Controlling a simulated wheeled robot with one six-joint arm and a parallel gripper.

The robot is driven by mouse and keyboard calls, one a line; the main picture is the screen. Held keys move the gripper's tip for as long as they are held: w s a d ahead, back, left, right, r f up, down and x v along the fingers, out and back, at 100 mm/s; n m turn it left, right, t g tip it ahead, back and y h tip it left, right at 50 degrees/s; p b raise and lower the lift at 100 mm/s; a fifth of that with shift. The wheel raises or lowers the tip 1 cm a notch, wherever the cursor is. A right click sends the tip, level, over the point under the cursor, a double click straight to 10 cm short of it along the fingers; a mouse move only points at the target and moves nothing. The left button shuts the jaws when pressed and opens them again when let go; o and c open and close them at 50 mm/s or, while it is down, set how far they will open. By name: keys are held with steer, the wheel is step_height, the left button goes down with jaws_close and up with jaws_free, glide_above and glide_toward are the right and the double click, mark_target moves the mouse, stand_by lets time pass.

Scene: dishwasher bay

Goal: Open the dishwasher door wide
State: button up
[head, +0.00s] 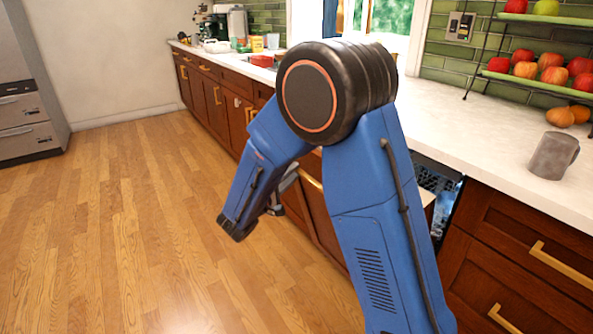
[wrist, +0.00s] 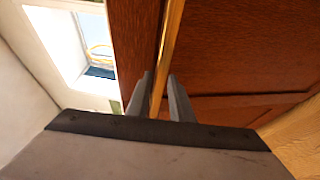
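The dishwasher door is a brown wood panel (wrist: 230,45) with a long gold handle (wrist: 174,30). In the head view my arm covers most of the door; part of the gold handle (head: 312,181) shows beside it. The door stands partly open: a dark gap with the dishwasher's interior and blue rack (head: 436,183) shows right of my arm. In the head view my gripper (head: 283,190) is mostly hidden behind my arm.
The white counter (head: 490,140) runs above the cabinets, with a grey mug (head: 553,156) and a fruit rack (head: 540,82) on it. Closed drawers (head: 520,255) stand right of the dishwasher. The wooden floor (head: 130,220) at left is clear.

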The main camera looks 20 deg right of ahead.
steer(key=shift+x, duration=1.3)
